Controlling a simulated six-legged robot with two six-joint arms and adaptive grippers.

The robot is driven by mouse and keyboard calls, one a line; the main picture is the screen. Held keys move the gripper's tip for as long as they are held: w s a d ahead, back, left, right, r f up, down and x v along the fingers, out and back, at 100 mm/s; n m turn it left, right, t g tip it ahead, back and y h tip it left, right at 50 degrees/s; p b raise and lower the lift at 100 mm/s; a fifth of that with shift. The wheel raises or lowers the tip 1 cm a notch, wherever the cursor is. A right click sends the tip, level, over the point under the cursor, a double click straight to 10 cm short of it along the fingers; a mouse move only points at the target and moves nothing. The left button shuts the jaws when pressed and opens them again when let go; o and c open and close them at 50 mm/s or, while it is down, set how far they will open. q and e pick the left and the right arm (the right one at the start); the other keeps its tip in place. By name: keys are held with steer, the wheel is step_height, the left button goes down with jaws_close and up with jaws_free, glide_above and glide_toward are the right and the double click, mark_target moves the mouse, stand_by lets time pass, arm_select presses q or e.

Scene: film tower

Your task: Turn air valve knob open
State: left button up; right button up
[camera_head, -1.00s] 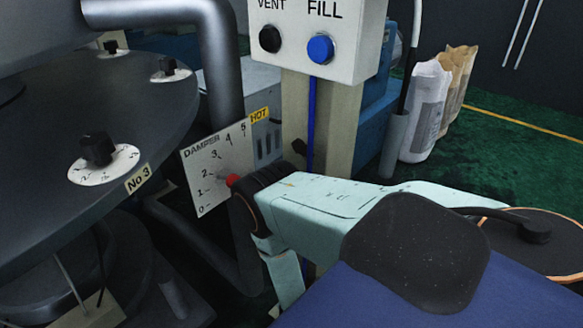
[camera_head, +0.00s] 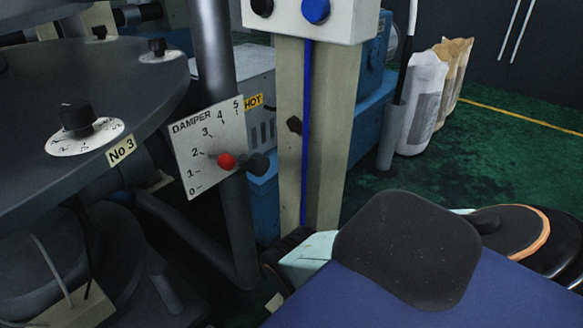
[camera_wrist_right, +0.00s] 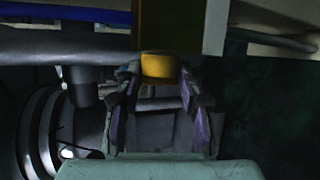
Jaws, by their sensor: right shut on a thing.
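My right gripper (camera_wrist_right: 160,82) shows in the right wrist view, its two fingers on either side of a yellow knob-like piece (camera_wrist_right: 160,66). It is shut on this piece, at the fingertips. The piece looks like the air valve knob, but no label on it can be read. In the head view my right arm reaches down at the bottom, and its gripper and the yellow piece are hidden. My left gripper is in neither view.
A damper plate (camera_head: 205,140) with a red-ended lever (camera_head: 226,161) stands left of a beige post (camera_head: 330,130). A blue button (camera_head: 316,10) is on the box above. A round dark table (camera_head: 60,95) with black knobs is left. Green floor (camera_head: 500,160) is open at right.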

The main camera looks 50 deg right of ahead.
steer(key=shift+s+d+f+t+b, duration=0.1)
steer(key=shift+s+f+t+b, duration=0.1)
steer(key=shift+t+b, duration=0.35)
steer(key=shift+w, duration=0.1)
steer(key=o, duration=1.1)
steer(key=shift+r, duration=0.1)
steer(key=shift+o, duration=0.2)
steer(key=v, duration=0.7)
steer(key=shift+a, duration=0.2)
steer(key=shift+m, duration=0.3)
